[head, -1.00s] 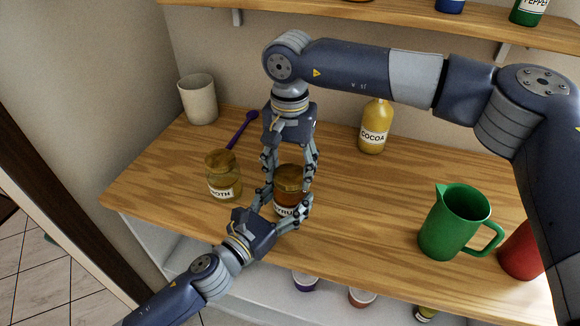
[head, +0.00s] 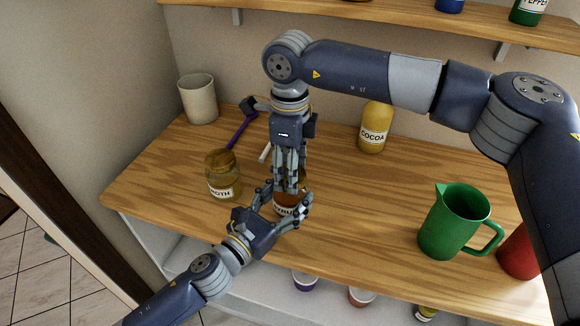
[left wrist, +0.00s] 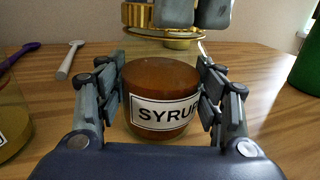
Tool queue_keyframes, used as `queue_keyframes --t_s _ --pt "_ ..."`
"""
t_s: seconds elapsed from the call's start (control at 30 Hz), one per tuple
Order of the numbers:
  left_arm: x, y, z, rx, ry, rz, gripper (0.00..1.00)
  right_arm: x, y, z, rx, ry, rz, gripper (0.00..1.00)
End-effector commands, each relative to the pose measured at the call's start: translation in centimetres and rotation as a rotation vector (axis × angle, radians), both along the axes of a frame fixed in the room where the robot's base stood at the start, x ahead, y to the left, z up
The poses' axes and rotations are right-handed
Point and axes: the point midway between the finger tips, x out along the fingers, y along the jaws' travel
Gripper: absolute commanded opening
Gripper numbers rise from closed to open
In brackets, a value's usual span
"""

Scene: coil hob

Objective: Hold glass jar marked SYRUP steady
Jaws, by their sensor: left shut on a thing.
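The glass jar marked SYRUP (left wrist: 165,98) stands upright on the wooden counter, filled with brown syrup. My left gripper (left wrist: 161,108) is shut on it, with one finger on each side of the glass. It also shows in the head view (head: 284,205), where the fingers partly cover the jar (head: 286,209). A gold-coloured lid (left wrist: 140,15) shows at the jar's top; I cannot tell whether it is seated or loose. My right gripper (head: 290,188) points straight down at the lid, its fingers in front of it. Whether they grip it is hidden.
A jar with a partly hidden label ending in OTH (head: 222,180) stands close left. A purple utensil (head: 239,131) and a white one (head: 265,152) lie behind. A COCOA bottle (head: 374,130), green jug (head: 455,225), red container (head: 519,250) and pale cup (head: 198,100) stand around.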

Motion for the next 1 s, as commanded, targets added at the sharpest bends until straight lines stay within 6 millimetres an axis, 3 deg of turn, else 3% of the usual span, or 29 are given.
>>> queue_keyframes --t_s 0.8,1.0 --pt "-0.08 -0.07 -0.07 -0.001 0.002 -0.002 0.00 -0.03 0.10 -0.18 -0.003 -0.004 -1.434 0.25" --pt "-0.08 -0.08 -0.07 -0.001 0.002 -0.002 0.00 -0.02 0.11 -0.18 -0.003 -0.004 -1.482 0.25"
